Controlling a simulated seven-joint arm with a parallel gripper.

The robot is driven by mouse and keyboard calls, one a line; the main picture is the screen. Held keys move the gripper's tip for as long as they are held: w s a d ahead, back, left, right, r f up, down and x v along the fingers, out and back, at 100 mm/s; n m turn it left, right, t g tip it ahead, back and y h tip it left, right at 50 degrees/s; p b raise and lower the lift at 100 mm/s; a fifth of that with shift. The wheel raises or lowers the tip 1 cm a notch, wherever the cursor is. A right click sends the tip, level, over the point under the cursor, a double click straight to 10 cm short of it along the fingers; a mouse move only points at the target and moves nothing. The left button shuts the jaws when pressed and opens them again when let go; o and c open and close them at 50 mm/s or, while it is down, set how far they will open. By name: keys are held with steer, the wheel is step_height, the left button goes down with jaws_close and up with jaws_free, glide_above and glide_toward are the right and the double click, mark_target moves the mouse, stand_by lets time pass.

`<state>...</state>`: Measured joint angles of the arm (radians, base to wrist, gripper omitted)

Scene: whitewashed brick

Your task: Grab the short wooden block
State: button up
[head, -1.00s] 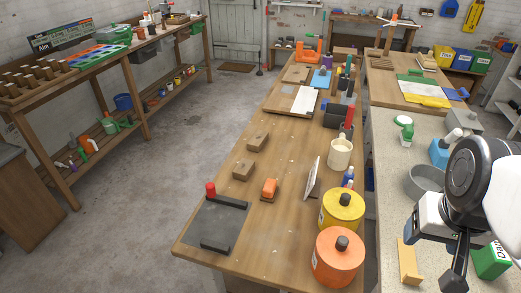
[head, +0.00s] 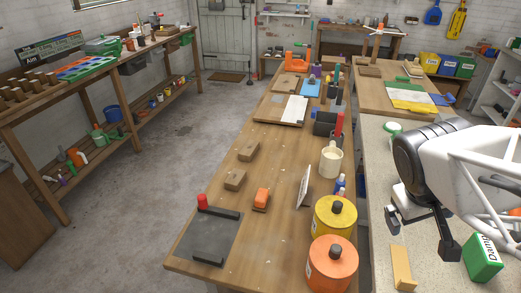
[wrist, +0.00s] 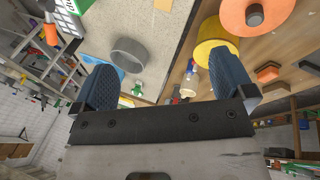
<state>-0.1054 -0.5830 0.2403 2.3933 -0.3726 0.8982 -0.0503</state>
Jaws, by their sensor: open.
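Two brown wooden blocks lie on the long wooden table in the head view, a farther one (head: 249,151) and a nearer one (head: 235,180). A lighter, tan wooden block (head: 402,268) lies on the pale countertop at the lower right. I cannot tell for sure which is the short one. My gripper (head: 420,232) is open and empty over the countertop, just beyond the tan block in the picture and apart from the brown blocks. The wrist view shows both dark blue fingers (wrist: 164,75) spread with nothing between them. A tan piece (wrist: 163,5) shows at that view's top edge.
An orange canister (head: 332,268) and a yellow canister (head: 335,222) stand on the table between my gripper and the brown blocks. A white upright panel (head: 303,186) and cream mug (head: 330,162) stand nearby. A green box (head: 482,258) is right of my gripper.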

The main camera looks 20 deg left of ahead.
steer(key=w+a+f+n+t+h, duration=0.2)
steer(key=w+a+n, duration=0.1)
steer(key=w+n, duration=0.3)
steer(key=w+a+f+n+t+h, duration=0.1)
steer(key=w+a+n, duration=0.2)
steer(key=w, duration=0.6)
steer(key=w+a+f+n+t, duration=0.5)
steer(key=w+a+n, duration=0.4)
steer(key=a, duration=0.3)
steer(key=n+t+y, duration=0.2)
steer(key=n+y, duration=0.8)
steer(key=n, duration=0.7)
glide_toward(234, 178)
steer(key=shift+x, duration=0.75)
steer(key=shift+w+f, duration=0.1)
steer(key=shift+x, duration=1.2)
steer(key=shift+w, duration=0.1)
